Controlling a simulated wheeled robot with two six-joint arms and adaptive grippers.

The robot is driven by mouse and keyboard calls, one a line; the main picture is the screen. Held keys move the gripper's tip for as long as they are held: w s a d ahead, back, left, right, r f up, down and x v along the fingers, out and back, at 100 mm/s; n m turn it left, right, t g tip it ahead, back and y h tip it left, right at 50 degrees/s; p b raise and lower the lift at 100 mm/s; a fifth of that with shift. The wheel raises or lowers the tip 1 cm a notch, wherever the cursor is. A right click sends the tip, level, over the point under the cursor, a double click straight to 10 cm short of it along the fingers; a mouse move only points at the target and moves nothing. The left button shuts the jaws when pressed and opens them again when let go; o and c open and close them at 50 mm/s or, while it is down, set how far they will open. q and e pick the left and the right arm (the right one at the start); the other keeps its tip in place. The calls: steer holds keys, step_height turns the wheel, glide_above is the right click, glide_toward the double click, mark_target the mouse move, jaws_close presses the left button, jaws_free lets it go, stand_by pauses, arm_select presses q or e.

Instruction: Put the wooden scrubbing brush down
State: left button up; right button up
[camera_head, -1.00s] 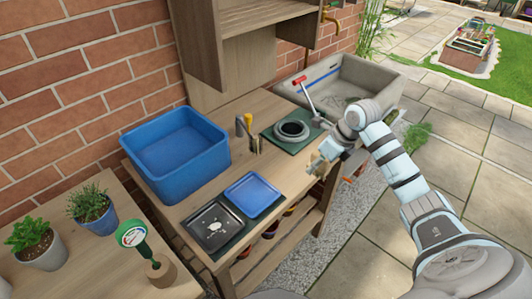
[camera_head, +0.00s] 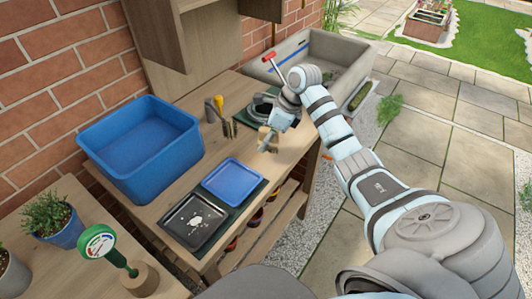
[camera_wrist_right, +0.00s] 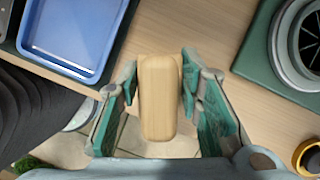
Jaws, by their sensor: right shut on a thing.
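The wooden scrubbing brush (camera_wrist_right: 158,97) is a pale, rounded wooden block between the two green-padded fingers of my right gripper (camera_wrist_right: 160,82) in the right wrist view. The gripper is shut on it. In the head view the brush (camera_head: 264,141) is small and partly covered by my right gripper (camera_head: 269,146). It is over the front part of the wooden worktop (camera_head: 190,180), between the blue tray and the green mat. I cannot tell whether it touches the wood. The bristles are hidden. My left gripper is not in view.
A blue tray (camera_head: 233,184) and a black tray (camera_head: 183,232) lie left of the brush. A grey ring-shaped thing (camera_wrist_right: 300,35) sits on a green mat (camera_wrist_right: 262,72) to the right. A blue bin (camera_head: 140,175) and a stone sink (camera_head: 352,52) flank the worktop. Bare wood shows around the brush.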

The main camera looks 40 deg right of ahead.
mark_target(266, 151)
step_height(266, 151, down, 4)
steer(key=shift+s+a+f+b, duration=0.1)
steer(key=shift+a+b, duration=0.05)
steer(key=shift+b, duration=0.15)
steer(key=shift+f, duration=0.35)
steer(key=shift+f, duration=0.1)
steer(key=o, duration=1.2)
steer(key=shift+o, duration=0.2)
steer(key=shift+r, duration=0.2)
steer(key=p+v, duration=0.1)
steer(key=v, duration=1.1)
